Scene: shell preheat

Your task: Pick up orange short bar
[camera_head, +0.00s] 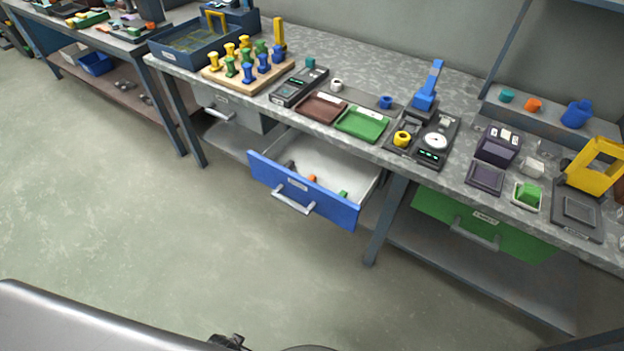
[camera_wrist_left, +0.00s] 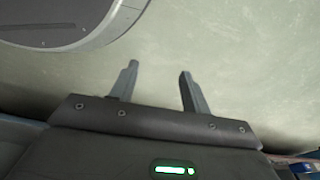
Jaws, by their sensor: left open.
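A small orange piece (camera_head: 311,178), which looks like the orange short bar, lies inside the open blue drawer (camera_head: 305,194) under the workbench. It is partly hidden by the drawer front, so its full length cannot be told. A green piece (camera_head: 343,194) and a dark grey piece (camera_head: 290,166) lie in the same drawer. My left gripper (camera_wrist_left: 158,72) is open and empty in the left wrist view, with bare floor beyond its fingers. It is far from the drawer. My right gripper is not in view.
The workbench top (camera_head: 400,70) carries a peg board (camera_head: 215,78), a brown tray (camera_head: 321,107), a green tray (camera_head: 362,123) and instruments. A closed green drawer (camera_head: 475,225) is on the right. A bench leg (camera_head: 385,222) stands beside the blue drawer. The floor in front is clear.

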